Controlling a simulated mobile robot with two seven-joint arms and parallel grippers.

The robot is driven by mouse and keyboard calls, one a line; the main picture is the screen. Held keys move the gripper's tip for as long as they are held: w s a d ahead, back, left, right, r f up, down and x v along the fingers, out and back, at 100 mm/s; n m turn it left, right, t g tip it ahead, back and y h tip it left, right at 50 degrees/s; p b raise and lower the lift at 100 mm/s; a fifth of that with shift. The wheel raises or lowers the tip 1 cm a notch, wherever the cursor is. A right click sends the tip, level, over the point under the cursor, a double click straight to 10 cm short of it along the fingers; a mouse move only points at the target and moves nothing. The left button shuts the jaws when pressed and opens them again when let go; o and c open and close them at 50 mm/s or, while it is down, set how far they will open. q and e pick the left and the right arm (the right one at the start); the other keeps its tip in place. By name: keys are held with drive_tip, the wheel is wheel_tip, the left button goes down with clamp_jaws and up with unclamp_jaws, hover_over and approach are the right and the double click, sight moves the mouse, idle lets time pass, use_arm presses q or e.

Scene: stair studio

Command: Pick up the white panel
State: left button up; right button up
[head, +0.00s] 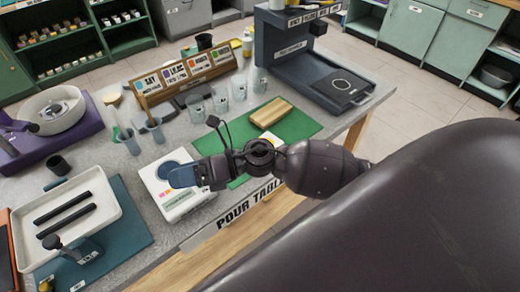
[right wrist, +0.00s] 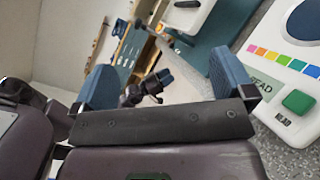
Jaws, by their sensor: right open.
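A white panel-like device (head: 178,192) with a round blue disc lies near the table's front edge. It also shows at the upper right in the right wrist view (right wrist: 262,62), with a colour strip and a green button. No other flat white panel is clear. My right gripper (head: 183,174) is over this device in the head view and hides part of it. Its blue fingers are wide apart with nothing between them in the right wrist view (right wrist: 165,82). What looks like my left gripper (right wrist: 148,88) is small and distant there, its jaws unclear.
A green mat (head: 298,128) with a wooden block (head: 270,113) lies right of the device. Several cups and a wooden label rack (head: 181,83) stand behind. A white tray (head: 100,195) with two black bars is at left. A dark press-like machine (head: 310,70) stands at the back right.

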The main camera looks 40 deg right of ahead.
drive_tip(key=w+d+f+n+g+h+p, duration=0.1)
drive_tip(key=w+d+f+n+g+h, duration=0.15)
drive_tip(key=d+n+h, duration=0.7)
drive_tip(key=w+d+f+n+g+h+p, duration=0.15)
drive_tip(key=w+d+n+g+h, duration=0.4)
drive_tip(key=d, duration=0.75)
drive_tip(key=f, duration=0.1)
drive_tip(key=s+f+t+h, duration=0.1)
drive_tip(key=f, duration=0.1)
drive_tip(key=f+t+b, duration=0.1)
drive_tip(key=shift+s+f+n+h, duration=0.25)
drive_tip(key=shift+n+h, duration=0.05)
drive_tip(key=shift+h, duration=0.1)
drive_tip(key=shift+a+f, duration=0.1)
drive_tip(key=shift+f, duration=0.65)
drive_tip(key=f, duration=0.3)
drive_tip(key=shift+a+f+p, duration=0.15)
drive_tip(key=shift+a+p, duration=0.05)
drive_tip(key=shift+p, duration=0.15)
drive_tip(key=shift+f, duration=0.7)
use_arm(q)
drive_tip(key=r, duration=0.2)
drive_tip(key=shift+w+r, duration=0.35)
drive_tip(key=shift+r, duration=0.05)
use_arm(e)
drive_tip(key=shift+c, duration=0.2)
